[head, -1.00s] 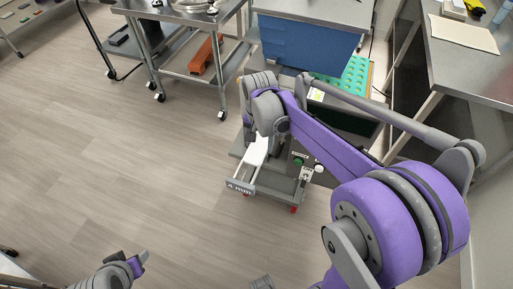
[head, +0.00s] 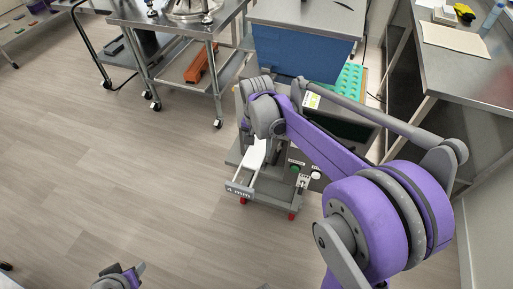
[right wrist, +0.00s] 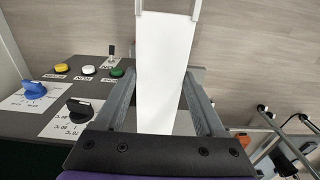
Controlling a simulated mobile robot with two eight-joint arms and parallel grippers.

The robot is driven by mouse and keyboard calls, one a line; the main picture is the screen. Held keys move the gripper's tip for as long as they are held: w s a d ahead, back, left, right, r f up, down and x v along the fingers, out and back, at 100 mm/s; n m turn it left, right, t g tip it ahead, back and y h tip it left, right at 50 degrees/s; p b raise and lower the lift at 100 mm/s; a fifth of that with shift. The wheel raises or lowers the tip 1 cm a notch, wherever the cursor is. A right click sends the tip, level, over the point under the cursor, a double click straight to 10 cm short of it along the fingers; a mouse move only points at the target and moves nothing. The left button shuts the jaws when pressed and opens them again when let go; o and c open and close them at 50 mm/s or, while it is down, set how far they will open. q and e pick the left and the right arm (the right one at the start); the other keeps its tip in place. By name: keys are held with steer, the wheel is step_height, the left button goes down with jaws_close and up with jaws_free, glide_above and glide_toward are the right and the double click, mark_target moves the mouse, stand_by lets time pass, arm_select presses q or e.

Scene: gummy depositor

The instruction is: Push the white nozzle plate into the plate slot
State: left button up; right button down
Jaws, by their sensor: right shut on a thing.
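The white nozzle plate (head: 256,155) sticks out of the front of the depositor machine (head: 285,180), with a grey "4 mm" label (head: 239,190) at its near end. In the right wrist view the plate (right wrist: 164,75) is a long flat white strip running between my right gripper's fingers (right wrist: 163,105). My right gripper (head: 262,135) is shut on the plate; its fingers are mostly hidden by my arm in the head view. The slot itself is hidden. My left gripper (head: 134,275) is low at the bottom edge, away from the machine, and its finger opening is unclear.
The machine's panel has yellow, white and green buttons (right wrist: 117,72) and a blue knob (right wrist: 34,90). A blue bin (head: 300,52) and a green mould tray (head: 349,82) are behind. A steel cart (head: 178,60) stands at back left. The floor on the left is clear.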

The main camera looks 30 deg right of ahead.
steer(key=shift+w+d, duration=1.2)
steer(key=shift+d, duration=0.2)
steer(key=shift+w+d, duration=1.15)
steer(key=shift+d, duration=0.25)
steer(key=shift+w+d+p, duration=0.25)
steer(key=shift+w+d, duration=0.95)
steer(key=shift+d, duration=0.2)
steer(key=shift+w+d+p, duration=0.25)
steer(key=shift+w+d, duration=0.9)
steer(key=shift+d, duration=0.2)
steer(key=shift+s+a, duration=0.1)
steer(key=shift+a, duration=0.05)
